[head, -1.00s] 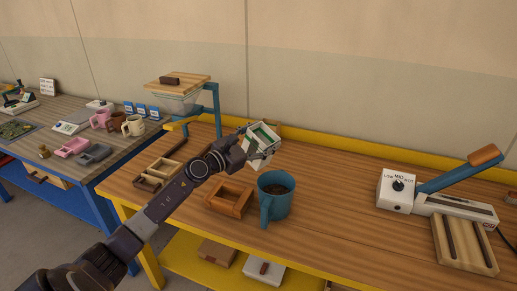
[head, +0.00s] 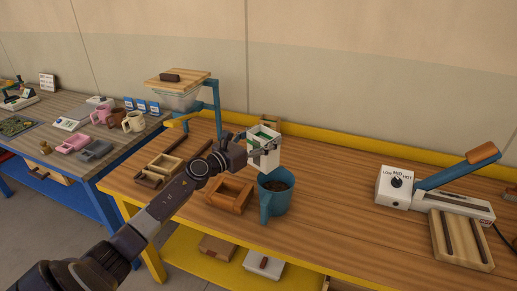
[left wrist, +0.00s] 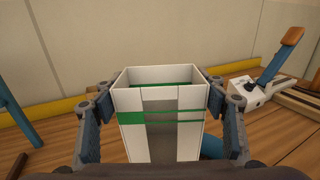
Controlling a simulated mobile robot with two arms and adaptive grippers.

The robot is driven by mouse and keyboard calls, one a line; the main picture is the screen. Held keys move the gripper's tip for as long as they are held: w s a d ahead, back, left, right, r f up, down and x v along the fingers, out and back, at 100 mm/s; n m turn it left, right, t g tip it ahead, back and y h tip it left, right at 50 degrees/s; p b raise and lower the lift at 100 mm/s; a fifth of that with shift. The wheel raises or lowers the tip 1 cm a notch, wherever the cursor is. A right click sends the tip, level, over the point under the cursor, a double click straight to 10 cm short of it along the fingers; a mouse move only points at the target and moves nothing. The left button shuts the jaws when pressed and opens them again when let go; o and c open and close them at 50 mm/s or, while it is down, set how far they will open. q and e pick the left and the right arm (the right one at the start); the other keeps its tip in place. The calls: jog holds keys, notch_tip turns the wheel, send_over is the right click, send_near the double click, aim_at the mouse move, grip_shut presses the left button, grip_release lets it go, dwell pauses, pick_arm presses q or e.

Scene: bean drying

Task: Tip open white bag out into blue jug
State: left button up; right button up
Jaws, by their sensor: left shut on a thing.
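The open white bag (head: 265,153) has a green band and stands roughly upright in my left gripper (head: 250,146). In the left wrist view the bag (left wrist: 160,130) fills the middle, mouth up, with the fingers of my gripper (left wrist: 160,110) pressed on both sides. How much it holds is hidden from this angle. The blue jug (head: 274,204) stands on the wooden bench with dark brown contents inside. The bag is just above and behind the jug's rim. My right gripper is not in view.
A wooden frame box (head: 229,195) stands left of the jug. A blue stand with a hopper (head: 178,100) is behind left. A heat sealer (head: 430,200) with a blue lever stands at the right. The bench between jug and sealer is clear.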

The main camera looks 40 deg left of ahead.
pick_arm(q)
jog(key=s+r+p, duration=0.1)
jog(key=s+d+r+p, duration=0.1)
jog(key=s+p, duration=0.1)
jog(key=s+d+r+p, duration=0.1)
jog(key=p, duration=0.1)
jog(key=shift+s+d, duration=0.2)
